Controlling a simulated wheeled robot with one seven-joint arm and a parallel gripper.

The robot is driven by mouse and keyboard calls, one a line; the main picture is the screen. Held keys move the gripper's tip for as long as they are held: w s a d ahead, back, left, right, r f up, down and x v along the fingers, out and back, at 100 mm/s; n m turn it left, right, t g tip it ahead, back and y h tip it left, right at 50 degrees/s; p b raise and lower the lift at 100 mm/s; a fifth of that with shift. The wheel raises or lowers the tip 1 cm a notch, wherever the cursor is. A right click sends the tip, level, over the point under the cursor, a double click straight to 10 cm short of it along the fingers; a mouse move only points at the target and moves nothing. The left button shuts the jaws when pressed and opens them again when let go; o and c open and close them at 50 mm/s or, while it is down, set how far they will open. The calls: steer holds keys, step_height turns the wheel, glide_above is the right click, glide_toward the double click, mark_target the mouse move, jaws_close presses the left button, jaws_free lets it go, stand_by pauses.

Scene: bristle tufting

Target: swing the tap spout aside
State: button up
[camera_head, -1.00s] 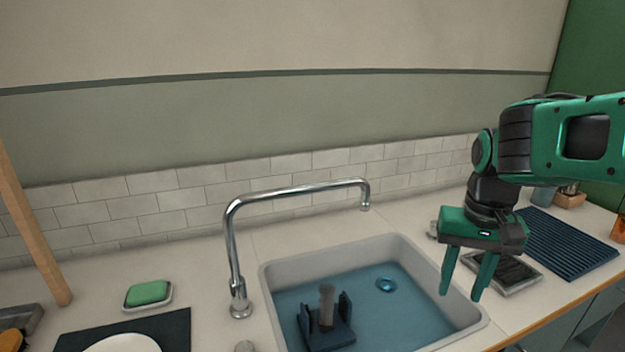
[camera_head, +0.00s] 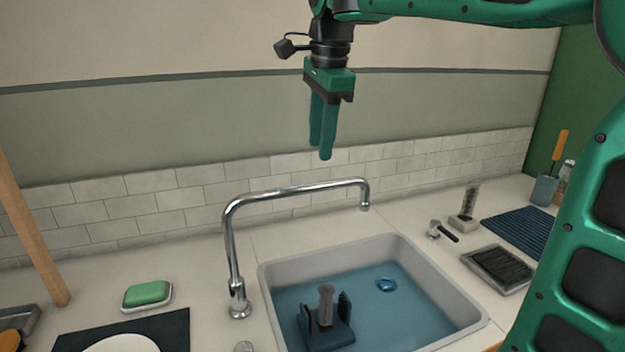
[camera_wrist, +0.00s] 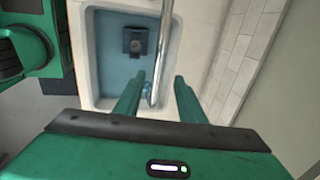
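The chrome tap spout (camera_head: 290,191) rises from its base left of the sink and reaches right over the basin, its tip bent down. My gripper (camera_head: 322,155) hangs above the spout, pointing down, with a clear gap to it in the head view. In the wrist view my gripper (camera_wrist: 157,82) has its two fingers apart, with nothing between them touching. The spout (camera_wrist: 161,50) shows below, running between the fingertips in that view. The sink (camera_head: 437,283) holds blue water and a dark block with a grey upright piece (camera_head: 326,310).
A green sponge (camera_head: 147,293) on a dish and a dark mat (camera_head: 176,333) lie left. A dark tray (camera_head: 497,268), a small lever-like item (camera_head: 435,229), a brush (camera_head: 469,200) and a ribbed mat (camera_head: 517,231) lie right. The tiled wall (camera_head: 300,163) stands behind.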

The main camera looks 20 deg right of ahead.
mark_target(317, 183)
steer(key=f, duration=0.3)
steer(key=w+f, duration=0.1)
steer(key=f, duration=0.5)
steer(key=shift+w+f, duration=0.3)
steer(key=shift+w, duration=0.1)
steer(key=shift+c, duration=0.2)
